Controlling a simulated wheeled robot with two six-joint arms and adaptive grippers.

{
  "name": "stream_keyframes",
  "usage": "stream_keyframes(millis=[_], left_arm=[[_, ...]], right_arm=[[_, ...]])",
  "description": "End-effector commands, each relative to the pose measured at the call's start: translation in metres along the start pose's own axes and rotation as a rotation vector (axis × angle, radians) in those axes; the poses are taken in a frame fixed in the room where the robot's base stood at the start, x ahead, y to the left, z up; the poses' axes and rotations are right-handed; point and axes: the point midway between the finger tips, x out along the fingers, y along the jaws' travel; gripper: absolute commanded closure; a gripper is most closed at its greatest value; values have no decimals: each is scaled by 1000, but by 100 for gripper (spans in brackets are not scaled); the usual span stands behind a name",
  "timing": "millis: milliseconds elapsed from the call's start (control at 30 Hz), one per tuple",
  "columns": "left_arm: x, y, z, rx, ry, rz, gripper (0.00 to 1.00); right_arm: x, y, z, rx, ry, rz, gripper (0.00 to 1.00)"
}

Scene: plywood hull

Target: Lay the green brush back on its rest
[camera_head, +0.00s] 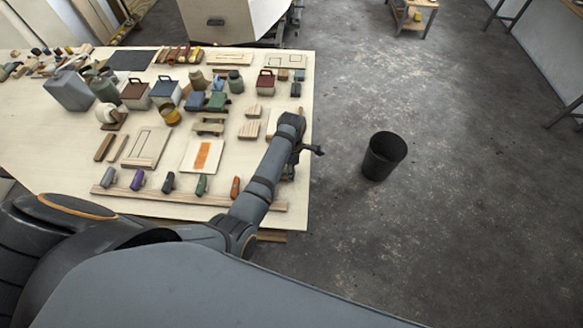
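A small green item (202,185), which looks like the green brush, is near the front of the table. It is in a row with grey, purple and orange items along a long wooden strip (150,197), which may be the rest. At this size I cannot tell whether it lies on the strip or behind it. My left arm reaches across the table's right front part. Its gripper (311,150) is at the table's right edge, to the right of the green item and apart from it. Its fingers are small and dark, and their opening is unclear. My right gripper is not in view.
The pale table (60,145) holds boxes, jars, blocks, a wooden board (147,148) and a white card with an orange patch (202,155). A black bin (384,156) stands on the floor to the right. The floor around it is clear.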

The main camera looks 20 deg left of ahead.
Motion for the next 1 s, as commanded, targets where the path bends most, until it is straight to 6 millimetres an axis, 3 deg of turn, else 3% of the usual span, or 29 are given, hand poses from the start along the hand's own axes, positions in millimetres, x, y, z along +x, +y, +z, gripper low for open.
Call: stream_keyframes(millis=[167, 400, 600, 1000], left_arm=[[-18, 1, 1, 0, -2, 3, 54], [-77, 1, 1, 0, -2, 5, 54], [-111, 1, 0, 0, -1, 2, 54], [-120, 0, 0, 0, 0, 0, 54]], right_arm=[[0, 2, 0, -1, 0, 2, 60], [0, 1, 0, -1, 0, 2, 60], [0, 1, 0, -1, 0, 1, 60], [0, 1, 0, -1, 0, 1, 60]])
